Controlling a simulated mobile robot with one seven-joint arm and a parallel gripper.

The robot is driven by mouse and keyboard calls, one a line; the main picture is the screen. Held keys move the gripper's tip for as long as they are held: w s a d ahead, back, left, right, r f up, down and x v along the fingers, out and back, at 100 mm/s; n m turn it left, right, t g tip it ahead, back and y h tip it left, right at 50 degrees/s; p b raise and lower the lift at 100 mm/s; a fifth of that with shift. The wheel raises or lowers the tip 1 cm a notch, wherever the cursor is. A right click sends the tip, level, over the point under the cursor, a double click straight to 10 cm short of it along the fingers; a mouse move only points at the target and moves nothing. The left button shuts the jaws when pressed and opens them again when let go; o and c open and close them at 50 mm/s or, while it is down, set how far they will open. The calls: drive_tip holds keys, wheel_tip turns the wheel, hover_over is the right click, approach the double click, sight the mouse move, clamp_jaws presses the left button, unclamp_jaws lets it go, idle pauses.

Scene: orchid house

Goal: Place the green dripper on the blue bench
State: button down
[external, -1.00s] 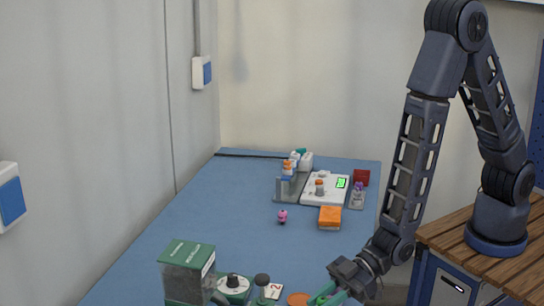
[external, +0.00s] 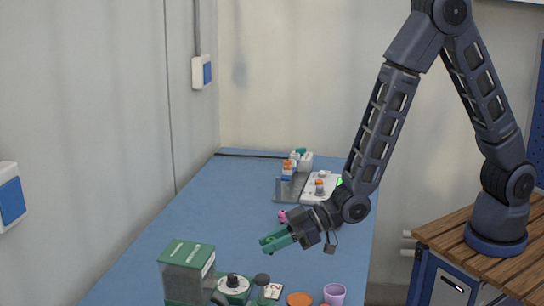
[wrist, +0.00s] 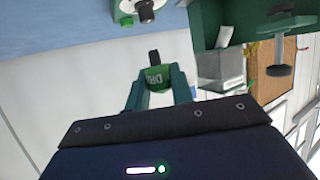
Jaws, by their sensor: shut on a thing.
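My gripper (external: 276,241) is above the blue bench (external: 195,225), pointing left in the external view. Its green fingers show in the wrist view (wrist: 158,88) and are shut on the green dripper (wrist: 157,78). The dripper is a small green piece with light lettering starting "DR" and a black end. In the external view, the dripper cannot be clearly told apart from the green fingers. The gripper appears raised clear of the bench top.
A green-lidded clear container (external: 188,270), a green round piece with black knob (external: 232,286), an orange disc (external: 299,299) and a purple cup (external: 334,293) stand at the near end. A pink figure (external: 282,216) and white scale (external: 315,190) are farther back. The bench's left middle is clear.

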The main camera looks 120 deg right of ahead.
drive_tip(key=s+d+r+m+g+h, duration=0.1)
drive_tip(key=s+d+r+m+h, duration=0.2)
drive_tip(key=d, duration=0.7)
drive_tip(key=s+d+r+m+g+h, duration=0.1)
drive_tip(key=s+d+r, duration=0.2)
drive_tip(key=s+d, duration=0.5)
drive_tip(key=s+d+r+m+g+h, duration=0.1)
drive_tip(key=s+d+r+m, duration=0.15)
drive_tip(key=d, duration=0.95)
drive_tip(key=s+d+r+m+g+h, duration=0.1)
drive_tip(key=s+d+r+g, duration=0.1)
drive_tip(key=s+d, duration=0.4)
drive_tip(key=s+d+r+m+g+h, duration=0.1)
drive_tip(key=s+d+r+m, duration=0.1)
drive_tip(key=s+d+r, duration=0.2)
drive_tip(key=s+d+r+m+g+h, duration=0.1)
drive_tip(key=s+d+r+g, duration=0.1)
drive_tip(key=s+d, duration=0.8)
drive_tip(key=s+r, duration=0.1)
drive_tip(key=s, duration=0.5)
drive_tip(key=shift+s+d+r+g+h, duration=0.2)
drive_tip(key=shift+r+g+h, duration=0.1)
drive_tip(key=shift+r+h, duration=0.1)
drive_tip(key=shift+w+m, duration=0.1)
drive_tip(key=shift+m, duration=0.15)
